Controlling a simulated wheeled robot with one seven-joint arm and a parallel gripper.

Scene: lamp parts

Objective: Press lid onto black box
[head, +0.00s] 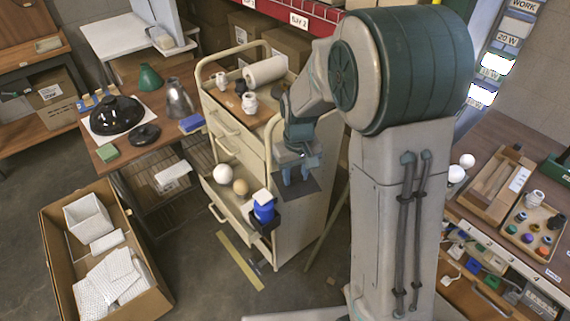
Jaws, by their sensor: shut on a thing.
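My gripper (294,179) points down in front of the cream cart's side, its bluish fingers close together. It is shut on a thin dark flat piece (311,187), which looks like the lid. The fingers partly hide it. A small black box (266,228) sits lower and to the left, at the right end of the cart's open drawer. A blue item (264,210) with a white top rises from the box. The gripper and the dark piece appear apart from the box. The exact gap in depth cannot be told.
The cart (308,232) has a white roll (265,71) and jars on top. Its open drawer (215,193) holds pale balls. A cardboard carton (160,300) stands on the floor at left. A wooden table (158,148) holds lamp shades. A workbench (500,240) is at right.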

